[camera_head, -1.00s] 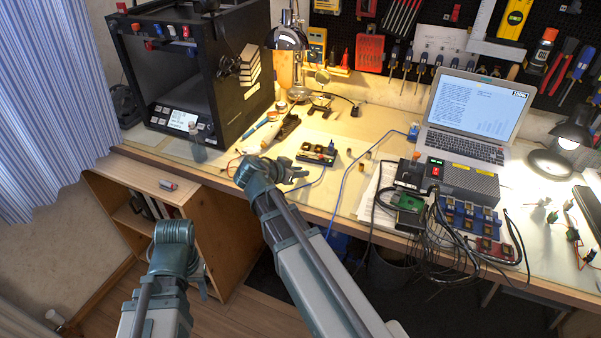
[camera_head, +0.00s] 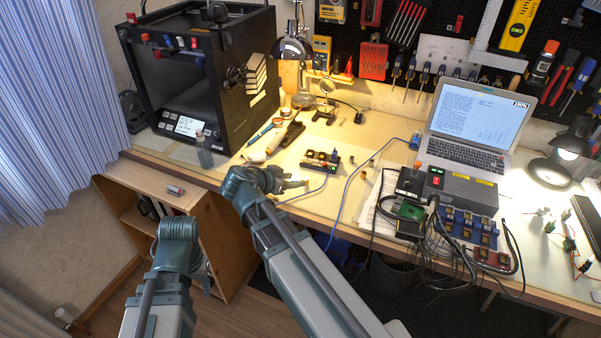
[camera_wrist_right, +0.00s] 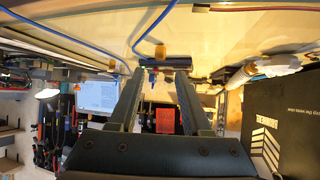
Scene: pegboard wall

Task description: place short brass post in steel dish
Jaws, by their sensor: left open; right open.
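Small brass-coloured posts (camera_head: 362,175) stand on the bench to the right of a dark block (camera_head: 320,161); I cannot tell which is the short one. In the right wrist view a brass-coloured piece (camera_wrist_right: 160,50) shows beyond the fingertips, apart from them. My right gripper (camera_head: 293,185) is open and empty over the bench's front edge, left of the posts; it also shows in the wrist view (camera_wrist_right: 160,75). My left gripper (camera_head: 206,282) hangs low in front of the wooden shelf, mostly hidden by its wrist. A small round pale object (camera_head: 256,156) near my right wrist may be the steel dish.
A black printer (camera_head: 235,90) stands at the back left. A blue cable (camera_head: 346,190) crosses the bench near the posts. A control box (camera_head: 462,188) with tangled wires and a laptop (camera_head: 470,120) stand to the right. A lamp and magnifier stand behind.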

